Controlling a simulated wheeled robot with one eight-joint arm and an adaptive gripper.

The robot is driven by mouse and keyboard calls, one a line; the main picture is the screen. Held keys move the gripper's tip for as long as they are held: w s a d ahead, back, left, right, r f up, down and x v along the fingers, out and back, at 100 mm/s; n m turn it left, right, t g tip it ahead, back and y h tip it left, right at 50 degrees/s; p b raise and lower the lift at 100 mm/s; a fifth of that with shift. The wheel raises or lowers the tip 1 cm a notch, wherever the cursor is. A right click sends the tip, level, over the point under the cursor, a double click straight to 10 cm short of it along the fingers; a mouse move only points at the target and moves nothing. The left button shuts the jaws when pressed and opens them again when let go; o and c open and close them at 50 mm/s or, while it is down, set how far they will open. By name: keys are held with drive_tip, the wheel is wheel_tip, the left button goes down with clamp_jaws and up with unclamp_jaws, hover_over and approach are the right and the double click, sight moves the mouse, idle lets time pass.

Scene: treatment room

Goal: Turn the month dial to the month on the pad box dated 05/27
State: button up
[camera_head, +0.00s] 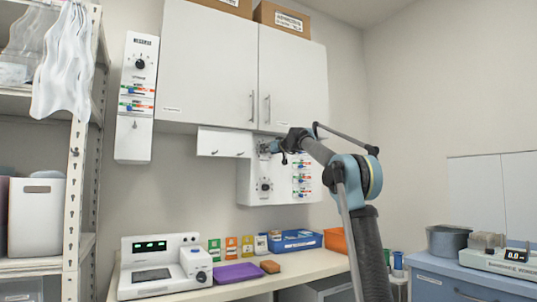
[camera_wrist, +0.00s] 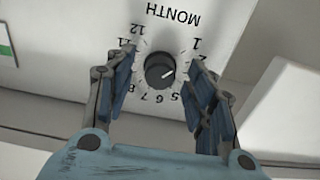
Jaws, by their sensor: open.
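The month dial (camera_wrist: 160,71) is a round black knob on a white panel, with MONTH and its numerals upside down in the wrist view. Its pale pointer line aims to the right; the numeral there is hidden or unclear. My gripper (camera_wrist: 161,58) is open, with one finger on each side of the knob; I cannot tell whether they touch it. In the head view my gripper (camera_head: 272,149) is at the upper part of the white wall unit (camera_head: 283,192) and hides this dial. Small green (camera_head: 214,250), orange (camera_head: 231,247) and yellow (camera_head: 247,245) boxes stand on the counter; their dates are unreadable.
Another dial (camera_head: 265,187) is lower on the wall unit. A tall white panel (camera_head: 134,120) with a dial hangs left. White cabinets (camera_head: 210,65) are above. The counter holds a white device (camera_head: 150,268), a purple tray (camera_head: 238,273) and a blue tray (camera_head: 295,240).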

drive_tip(key=shift+c, duration=0.2)
drive_tip(key=shift+a, duration=0.1)
drive_tip(key=c, duration=1)
drive_tip(key=shift+c, duration=0.2)
drive_tip(key=shift+m, duration=0.4)
drive_tip(key=m, duration=1.4)
drive_tip(key=shift+m, duration=2.4)
